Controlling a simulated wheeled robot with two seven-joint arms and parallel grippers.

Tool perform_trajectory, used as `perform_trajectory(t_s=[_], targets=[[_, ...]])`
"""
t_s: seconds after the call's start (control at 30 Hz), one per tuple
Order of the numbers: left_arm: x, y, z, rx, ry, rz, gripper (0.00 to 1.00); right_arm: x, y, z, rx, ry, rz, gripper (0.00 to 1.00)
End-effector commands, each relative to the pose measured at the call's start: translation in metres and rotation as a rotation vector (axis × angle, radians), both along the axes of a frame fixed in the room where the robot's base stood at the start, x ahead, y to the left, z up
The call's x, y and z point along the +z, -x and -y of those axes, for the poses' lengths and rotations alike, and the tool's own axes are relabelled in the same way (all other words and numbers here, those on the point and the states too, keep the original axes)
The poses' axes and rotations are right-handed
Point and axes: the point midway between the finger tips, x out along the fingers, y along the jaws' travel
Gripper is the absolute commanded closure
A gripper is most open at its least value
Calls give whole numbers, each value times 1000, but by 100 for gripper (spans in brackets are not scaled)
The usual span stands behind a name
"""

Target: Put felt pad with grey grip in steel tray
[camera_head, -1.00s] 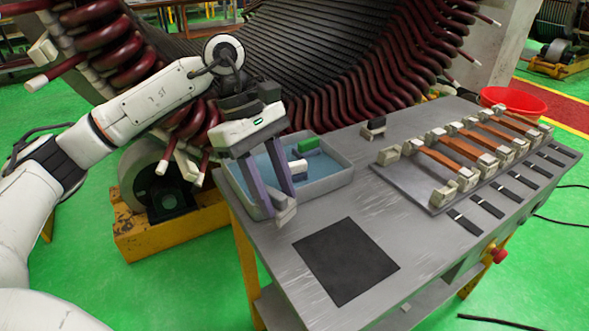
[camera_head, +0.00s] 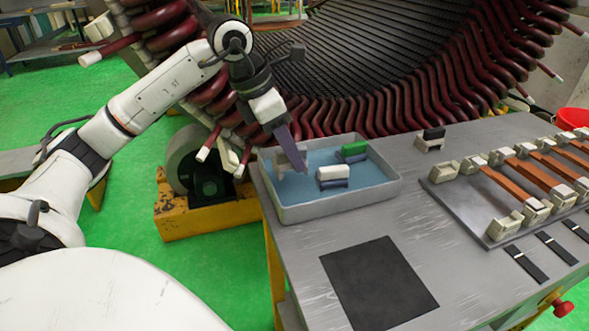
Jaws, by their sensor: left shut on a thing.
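The steel tray (camera_head: 330,208) is a shallow grey box with a blue inside, at the left end of the workbench. My left gripper (camera_head: 297,164) reaches down over its left part, with violet fingers. It is shut on the felt pad with grey grip (camera_head: 283,160), which is partly hidden by the fingers. The pad is within the tray's outline; I cannot tell whether it touches the floor. A pad with a white grip (camera_head: 334,172) and one with a green grip (camera_head: 355,148) sit in the tray. My right gripper is out of view.
A dark square mat (camera_head: 378,282) lies in front. A rack with copper-coloured bars (camera_head: 515,185) is at the right. The big stator coils (camera_head: 440,105) rise behind the bench.

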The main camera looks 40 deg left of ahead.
Motion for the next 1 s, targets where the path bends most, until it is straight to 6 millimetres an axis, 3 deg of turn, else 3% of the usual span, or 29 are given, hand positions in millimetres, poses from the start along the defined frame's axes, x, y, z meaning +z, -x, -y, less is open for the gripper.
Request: perform_trajectory(t_s=[0.27, 0.67, 0.7, 0.77, 0.8, 1.0], targets=[[-39, 1, 0, -1, 1, -3, 86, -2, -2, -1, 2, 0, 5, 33], [-44, 0, 0, -1, 0, 0, 86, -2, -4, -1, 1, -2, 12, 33], [-43, 0, 0, -1, 0, 0, 58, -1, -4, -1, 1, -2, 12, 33], [-43, 0, 0, -1, 0, 0, 48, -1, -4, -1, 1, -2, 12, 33], [-43, 0, 0, -1, 0, 0, 44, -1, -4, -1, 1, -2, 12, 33], [-43, 0, 0, -1, 0, 0, 44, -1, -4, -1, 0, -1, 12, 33]])
